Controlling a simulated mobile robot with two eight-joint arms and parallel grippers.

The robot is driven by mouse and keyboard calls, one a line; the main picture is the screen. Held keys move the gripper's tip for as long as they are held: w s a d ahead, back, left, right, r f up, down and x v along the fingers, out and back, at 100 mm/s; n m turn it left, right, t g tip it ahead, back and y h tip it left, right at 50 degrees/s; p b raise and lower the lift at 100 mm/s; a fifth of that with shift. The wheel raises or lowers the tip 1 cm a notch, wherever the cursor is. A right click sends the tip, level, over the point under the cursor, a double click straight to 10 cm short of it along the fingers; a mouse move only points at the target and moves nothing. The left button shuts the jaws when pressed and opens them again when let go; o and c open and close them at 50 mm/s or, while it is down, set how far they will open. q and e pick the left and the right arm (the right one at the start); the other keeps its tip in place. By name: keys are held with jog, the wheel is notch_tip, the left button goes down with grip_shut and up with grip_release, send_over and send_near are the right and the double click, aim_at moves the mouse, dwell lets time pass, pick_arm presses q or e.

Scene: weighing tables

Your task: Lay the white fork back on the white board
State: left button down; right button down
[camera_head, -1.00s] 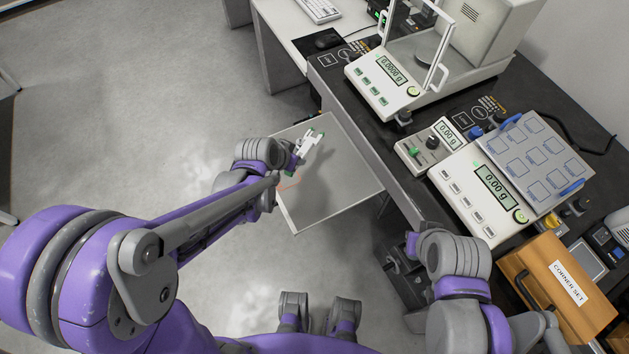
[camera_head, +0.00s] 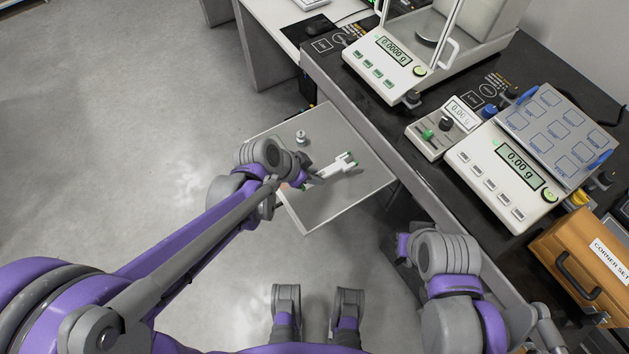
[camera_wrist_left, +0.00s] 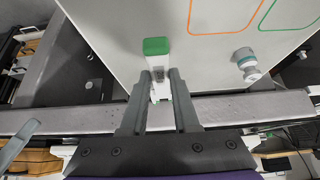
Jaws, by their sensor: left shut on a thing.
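The white fork (camera_head: 338,167) with green ends is held in my left gripper (camera_head: 309,183), over the white board (camera_head: 335,205). In the left wrist view, the two dark fingers of my left gripper (camera_wrist_left: 160,85) are shut on the fork (camera_wrist_left: 158,52), whose green end points away from them. The white board (camera_wrist_left: 205,65) lies behind it with orange and green outlines. A shadow lies near the fork; I cannot tell whether it touches the board.
A small metal weight (camera_head: 301,138) stands on the board's far part, also in the left wrist view (camera_wrist_left: 247,63). To the right, the dark table (camera_head: 480,85) carries balances (camera_head: 510,165), a control box (camera_head: 440,130) and an orange case (camera_head: 580,255). Open floor lies left.

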pick_arm(q)
jog(key=shift+f+b, duration=0.45)
jog(key=shift+f, duration=1.35)
jog(key=shift+f, duration=0.1)
jog(key=shift+f, duration=0.15)
jog(key=c, duration=0.7)
grip_release()
jog(key=shift+o, duration=0.2)
jog(key=shift+r, duration=0.2)
